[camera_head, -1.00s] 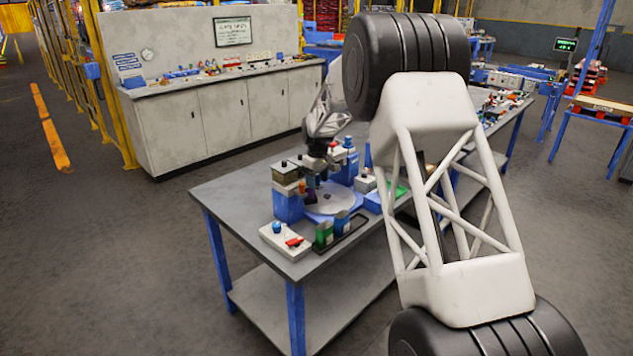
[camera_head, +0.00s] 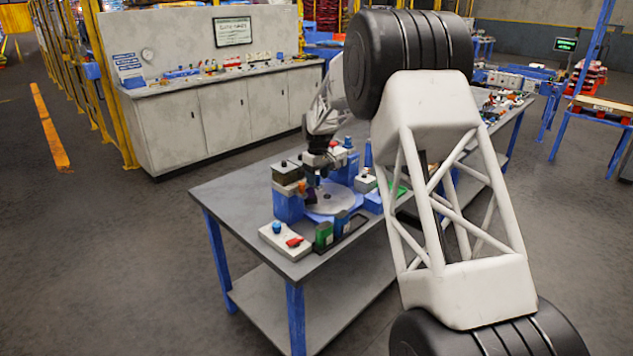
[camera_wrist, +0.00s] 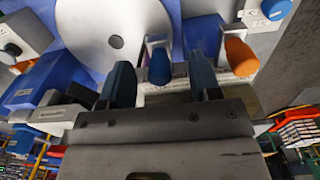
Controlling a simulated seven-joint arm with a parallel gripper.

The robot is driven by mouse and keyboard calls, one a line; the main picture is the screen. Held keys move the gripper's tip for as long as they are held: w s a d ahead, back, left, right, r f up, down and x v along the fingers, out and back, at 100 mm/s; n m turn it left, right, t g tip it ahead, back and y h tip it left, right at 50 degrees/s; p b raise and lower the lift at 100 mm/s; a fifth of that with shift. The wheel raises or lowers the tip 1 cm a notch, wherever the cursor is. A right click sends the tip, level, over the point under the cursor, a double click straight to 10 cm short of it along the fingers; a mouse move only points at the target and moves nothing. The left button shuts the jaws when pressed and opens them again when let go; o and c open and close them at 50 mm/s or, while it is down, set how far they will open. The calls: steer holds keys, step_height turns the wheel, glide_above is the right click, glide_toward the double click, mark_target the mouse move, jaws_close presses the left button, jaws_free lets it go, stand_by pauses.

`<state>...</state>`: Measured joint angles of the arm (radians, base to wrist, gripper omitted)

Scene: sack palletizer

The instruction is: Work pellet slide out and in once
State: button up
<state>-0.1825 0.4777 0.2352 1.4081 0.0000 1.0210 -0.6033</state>
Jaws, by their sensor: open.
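In the wrist view my gripper (camera_wrist: 162,78) is open, with one dark blue finger on each side of a small blue-tipped handle (camera_wrist: 159,66). The handle appears to be between the fingers; I cannot tell whether either finger touches it. It stands beside a round pale disc (camera_wrist: 105,35) with a centre hole. An orange-tipped handle (camera_wrist: 240,57) is just right of the right finger. I cannot tell which handle is the pellet slide. In the head view my gripper is low over the bench device with the grey disc (camera_head: 331,203); its fingers are too small to make out.
The grey bench (camera_head: 232,200) holds blue-and-white blocks around the disc. A white box with blue and red knobs (camera_head: 284,240) and a dark tray with green and blue containers (camera_head: 346,234) sit in front. The bench's left end is clear.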

mark_target(318, 176)
steer(key=shift+r, duration=0.25)
steer(key=shift+r, duration=1.4)
steer(key=shift+r, duration=0.1)
steer(key=shift+r, duration=1.65)
